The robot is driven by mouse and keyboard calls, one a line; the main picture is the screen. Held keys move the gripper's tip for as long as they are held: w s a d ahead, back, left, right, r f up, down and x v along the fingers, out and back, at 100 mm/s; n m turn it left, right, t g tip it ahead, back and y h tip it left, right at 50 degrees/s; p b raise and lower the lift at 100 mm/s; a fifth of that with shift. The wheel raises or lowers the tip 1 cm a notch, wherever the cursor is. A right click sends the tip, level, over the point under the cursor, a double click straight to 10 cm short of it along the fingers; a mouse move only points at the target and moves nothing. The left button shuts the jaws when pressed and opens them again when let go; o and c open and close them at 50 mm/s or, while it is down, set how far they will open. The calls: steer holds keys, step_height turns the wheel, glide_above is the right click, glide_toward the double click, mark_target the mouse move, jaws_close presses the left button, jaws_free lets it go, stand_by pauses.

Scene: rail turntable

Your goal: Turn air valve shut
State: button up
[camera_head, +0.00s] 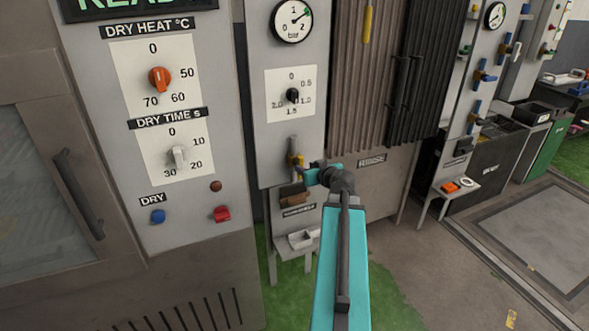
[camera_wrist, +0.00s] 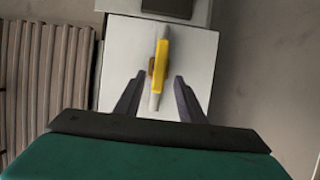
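The air valve (camera_head: 294,158) is on the narrow grey panel, below the small black knob. In the wrist view its yellow handle (camera_wrist: 161,60) lies nearly in line with the short grey pipe (camera_wrist: 155,101). A small brass-coloured part shows beside the handle. My gripper (camera_wrist: 157,88) is open, with one dark finger on each side of the valve and a gap to both. No finger contact is visible. In the head view my gripper (camera_head: 306,172) is close to the valve, and my wrist partly hides that area.
A round pressure gauge (camera_head: 292,20) and a black knob (camera_head: 292,96) sit above the valve. A dark brown box (camera_head: 293,195) is just below it, with a small white tray (camera_head: 302,239) lower down. A slatted cabinet (camera_head: 362,80) stands to the right.

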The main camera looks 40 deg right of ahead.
mark_target(295, 164)
steer(key=shift+p+x, duration=0.95)
steer(key=shift+x, duration=4.35)
steer(key=c, duration=0.8)
steer(key=shift+a+f, duration=0.1)
steer(key=shift+a, duration=0.05)
steer(key=shift+c, duration=0.2)
